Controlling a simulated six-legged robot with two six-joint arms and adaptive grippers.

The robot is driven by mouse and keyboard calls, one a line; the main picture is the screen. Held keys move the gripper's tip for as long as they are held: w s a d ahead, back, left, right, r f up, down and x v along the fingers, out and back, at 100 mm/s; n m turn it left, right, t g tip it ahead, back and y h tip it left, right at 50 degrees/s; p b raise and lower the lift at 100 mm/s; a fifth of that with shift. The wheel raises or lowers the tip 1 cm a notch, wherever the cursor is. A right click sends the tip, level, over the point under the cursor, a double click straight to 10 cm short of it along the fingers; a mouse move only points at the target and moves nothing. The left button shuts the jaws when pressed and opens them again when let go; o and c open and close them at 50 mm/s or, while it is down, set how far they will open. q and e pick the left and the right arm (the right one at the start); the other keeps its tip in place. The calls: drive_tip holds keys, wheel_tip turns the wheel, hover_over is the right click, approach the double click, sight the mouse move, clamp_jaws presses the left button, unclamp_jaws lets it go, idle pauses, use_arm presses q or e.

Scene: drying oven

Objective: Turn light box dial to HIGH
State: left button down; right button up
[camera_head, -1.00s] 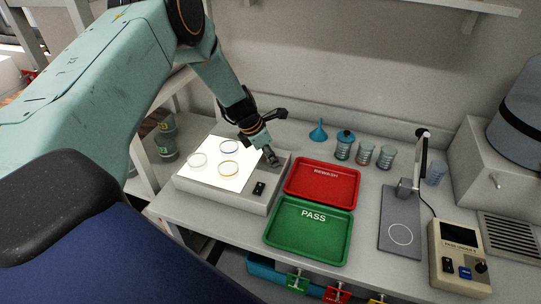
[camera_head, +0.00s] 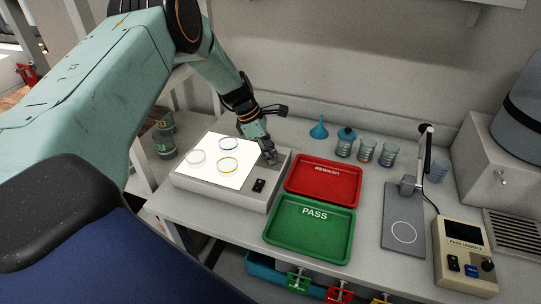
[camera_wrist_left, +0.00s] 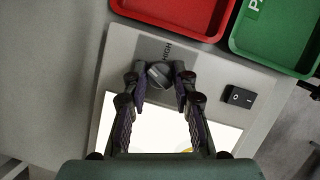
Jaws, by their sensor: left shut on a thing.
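The light box (camera_head: 226,192) is a grey box with a bright white panel, on the left of the bench in the head view. Its dial (camera_wrist_left: 158,75) is a round dark grey knob with a raised grip, beside the word HIGH (camera_wrist_left: 167,50) in the left wrist view. My left gripper (camera_wrist_left: 160,76) is shut on the dial, with one finger on each side. In the head view, my left gripper (camera_head: 269,156) hides the dial at the box's back right corner. The dial's exact pointing is hard to read. My right gripper is not in view.
A black rocker switch (camera_head: 258,186) sits near the box's front right. A red REWASH tray (camera_head: 325,200) and a green PASS tray (camera_head: 300,250) stand close on the right. Jars (camera_head: 366,150) stand at the back.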

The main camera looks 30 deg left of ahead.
use_arm(q)
drive_tip(key=m+b, duration=0.1)
drive_tip(key=m, duration=0.1)
drive_tip(key=m+g+b, duration=0.1)
drive_tip(key=m+b, duration=0.1)
drive_tip(key=m+g+b, duration=0.1)
drive_tip(key=m+b, duration=0.1)
drive_tip(key=shift+w+a+f+m+h, duration=0.1)
drive_tip(key=shift+w+m+h, duration=0.15)
drive_tip(key=shift+m+h, duration=0.05)
drive_tip(key=m+g+b, duration=0.2)
drive_tip(key=m+b, duration=0.2)
drive_tip(key=shift+w+m, duration=0.1)
drive_tip(key=shift+m, duration=0.2)
drive_tip(key=shift+r+m+g+b, duration=0.2)
drive_tip(key=shift+m+g+b, duration=0.1)
drive_tip(key=shift+m+b, duration=0.5)
drive_tip(key=shift+r, duration=0.1)
drive_tip(key=c, duration=1.5)
unclamp_jaws()
drive_tip(key=o, duration=0.4)
drive_tip(key=shift+o, duration=0.2)
